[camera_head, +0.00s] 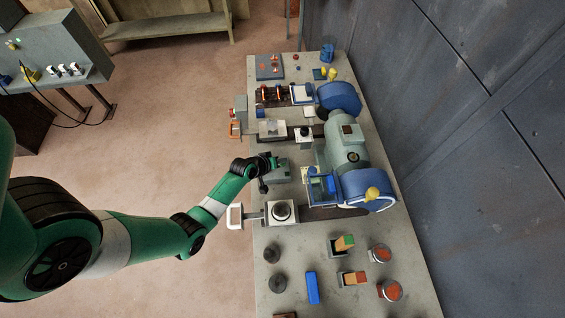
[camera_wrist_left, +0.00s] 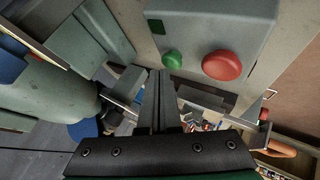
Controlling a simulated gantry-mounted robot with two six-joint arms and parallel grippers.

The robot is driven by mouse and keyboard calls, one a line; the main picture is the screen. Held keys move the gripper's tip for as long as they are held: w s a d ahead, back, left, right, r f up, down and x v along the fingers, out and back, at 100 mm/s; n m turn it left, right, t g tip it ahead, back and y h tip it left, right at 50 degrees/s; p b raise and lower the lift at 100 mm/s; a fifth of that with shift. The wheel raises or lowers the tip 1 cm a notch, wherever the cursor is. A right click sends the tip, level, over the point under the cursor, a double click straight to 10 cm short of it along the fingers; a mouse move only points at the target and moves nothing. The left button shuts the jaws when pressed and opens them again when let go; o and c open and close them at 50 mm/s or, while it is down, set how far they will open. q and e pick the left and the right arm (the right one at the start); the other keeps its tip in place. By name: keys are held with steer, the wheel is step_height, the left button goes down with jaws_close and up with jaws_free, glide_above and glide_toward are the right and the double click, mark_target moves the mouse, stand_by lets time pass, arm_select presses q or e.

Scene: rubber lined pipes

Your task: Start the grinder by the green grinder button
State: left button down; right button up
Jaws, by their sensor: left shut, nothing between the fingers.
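The grinder (camera_head: 343,148) is a grey-green motor with blue wheel guards at both ends, on the bench. A grey-green switch box (camera_head: 280,174) sits at its left side, partly behind my gripper. In the left wrist view the box face (camera_wrist_left: 205,22) carries the green grinder button (camera_wrist_left: 173,59) and a larger red button (camera_wrist_left: 222,64). My left gripper (camera_head: 272,163) is over the box; in the wrist view its fingers (camera_wrist_left: 159,74) are shut and empty. The fingertips appear close to the green button, just below it in the picture; contact cannot be told. My right gripper is not in view.
The bench (camera_head: 330,223) holds a blue bar (camera_head: 312,287), several round tins and coloured blocks at the near end. A tool rest with a dark knob (camera_head: 281,211) stands below the box in the head view. A dark wall (camera_head: 460,130) runs along the right.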

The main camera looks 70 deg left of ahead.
arm_select(q)
steer(key=shift+f+b, duration=0.45)
steer(key=shift+f, duration=0.05)
stand_by(0.4)
stand_by(0.3)
steer(key=shift+r+p, duration=0.95)
step_height(320, 180, up, 5)
steer(key=p, duration=0.5)
stand_by(0.4)
